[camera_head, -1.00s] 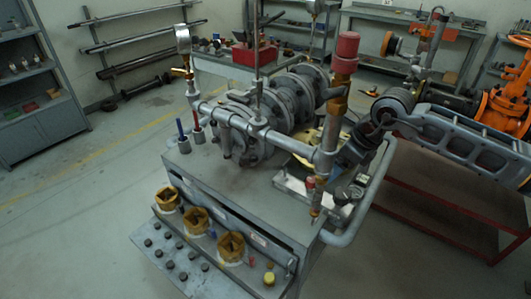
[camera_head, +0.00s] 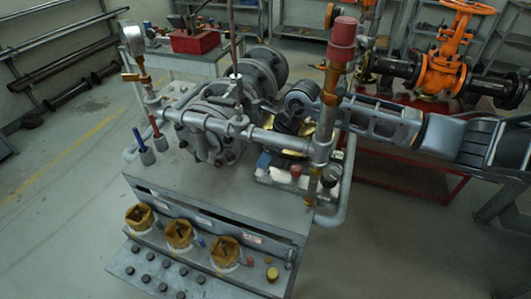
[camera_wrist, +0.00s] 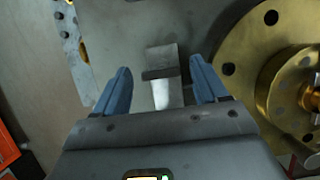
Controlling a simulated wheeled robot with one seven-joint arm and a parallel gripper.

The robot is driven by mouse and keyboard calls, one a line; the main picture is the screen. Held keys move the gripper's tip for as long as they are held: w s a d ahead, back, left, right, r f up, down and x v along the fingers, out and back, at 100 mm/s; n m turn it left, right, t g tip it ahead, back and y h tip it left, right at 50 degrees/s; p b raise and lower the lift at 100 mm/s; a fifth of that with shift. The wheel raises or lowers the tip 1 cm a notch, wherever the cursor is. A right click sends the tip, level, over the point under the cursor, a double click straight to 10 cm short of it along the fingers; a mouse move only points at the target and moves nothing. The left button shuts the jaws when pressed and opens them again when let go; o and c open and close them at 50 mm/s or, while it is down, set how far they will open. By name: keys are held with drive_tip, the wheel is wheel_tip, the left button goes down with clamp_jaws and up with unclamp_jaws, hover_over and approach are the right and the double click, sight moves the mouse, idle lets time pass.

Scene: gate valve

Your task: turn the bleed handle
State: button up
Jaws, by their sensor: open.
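My gripper (camera_wrist: 160,88) is open in the wrist view, with two blue fingers apart. A flat grey metal tab with a dark crossbar (camera_wrist: 162,74) shows between and beyond the fingertips; nothing is seen gripped. I cannot tell whether this tab is the bleed handle. A brass flange with bolt holes (camera_wrist: 242,70) is close to the right finger. In the head view my arm reaches in from the right, behind the upright pipe with the red cap (camera_head: 341,38). My fingertips are hidden there by pipework. The grey gate valve body (camera_head: 215,125) stands on the bench.
A horizontal pipe (camera_head: 270,138) crosses in front of my wrist. An orange handwheel valve (camera_head: 445,70) is behind my arm.

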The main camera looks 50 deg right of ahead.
drive_tip(key=shift+x, duration=0.9)
drive_tip(key=shift+c, duration=0.2)
drive_tip(key=c, duration=1)
